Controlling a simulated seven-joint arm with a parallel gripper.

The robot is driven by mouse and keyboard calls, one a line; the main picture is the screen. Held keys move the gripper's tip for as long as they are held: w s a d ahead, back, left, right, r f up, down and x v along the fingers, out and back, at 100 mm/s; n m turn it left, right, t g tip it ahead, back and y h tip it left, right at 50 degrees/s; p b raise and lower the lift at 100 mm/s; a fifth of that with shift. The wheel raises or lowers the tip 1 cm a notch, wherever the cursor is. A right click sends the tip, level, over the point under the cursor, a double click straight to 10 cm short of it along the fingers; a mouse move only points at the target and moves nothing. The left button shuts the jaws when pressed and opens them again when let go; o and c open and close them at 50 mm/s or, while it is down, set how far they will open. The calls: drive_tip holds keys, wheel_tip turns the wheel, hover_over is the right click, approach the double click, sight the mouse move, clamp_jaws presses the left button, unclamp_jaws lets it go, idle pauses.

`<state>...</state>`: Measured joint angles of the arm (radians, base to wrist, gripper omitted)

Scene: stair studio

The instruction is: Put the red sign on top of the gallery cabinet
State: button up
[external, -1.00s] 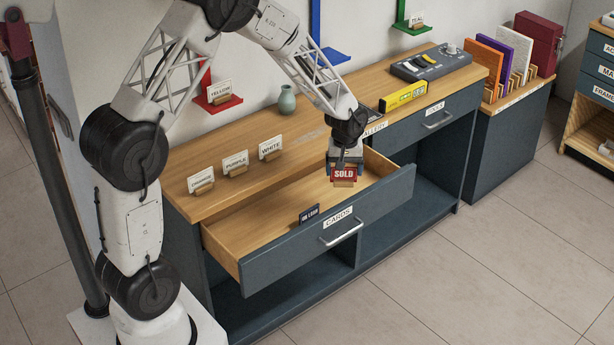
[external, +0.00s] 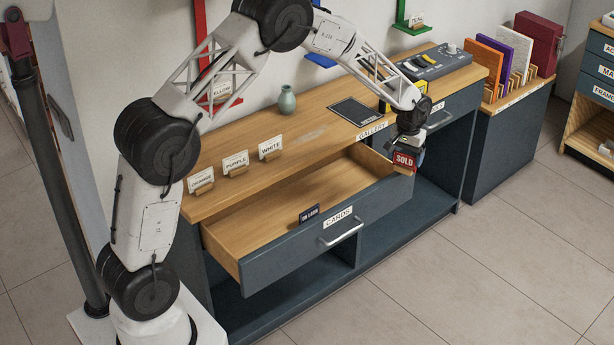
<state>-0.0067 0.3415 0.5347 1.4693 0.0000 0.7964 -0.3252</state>
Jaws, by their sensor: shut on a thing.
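The red sign (external: 404,160) reads SOLD and has a small wooden foot. My gripper (external: 408,148) is shut on it and holds it upright in the air, near the right end of the open drawer. The fingertips are partly hidden behind the sign. The gallery cabinet (external: 318,128) is dark blue-grey with a wooden top, and a GALLERY label sits on its front edge. In the picture the sign is in front of and below the top's front edge.
The CARDS drawer (external: 255,215) stands open with a dark blue sign (external: 309,213) inside. The top bears white name cards (external: 235,162), a green vase (external: 287,101), a black rectangle (external: 357,111) and a grey control box (external: 430,62). Bare wood lies between the cards and rectangle.

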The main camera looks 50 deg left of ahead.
drive_tip(key=shift+w+d, duration=0.35)
drive_tip(key=shift+w, duration=0.15)
drive_tip(key=shift+w+d, duration=0.15)
drive_tip(key=shift+d, duration=0.3)
drive_tip(key=s+d+f+m, duration=0.1)
drive_tip(key=d+f, duration=0.6)
drive_tip(key=f, duration=0.1)
drive_tip(key=s+f+m, duration=0.1)
drive_tip(key=s+f, duration=0.4)
drive_tip(key=f, duration=0.4)
drive_tip(key=s+a+f+m, duration=0.1)
drive_tip(key=s+f, duration=0.5)
drive_tip(key=f, duration=0.3)
drive_tip(key=shift+s+f+m, duration=0.2)
drive_tip(key=shift+s+m, duration=0.05)
drive_tip(key=shift+m, duration=0.15)
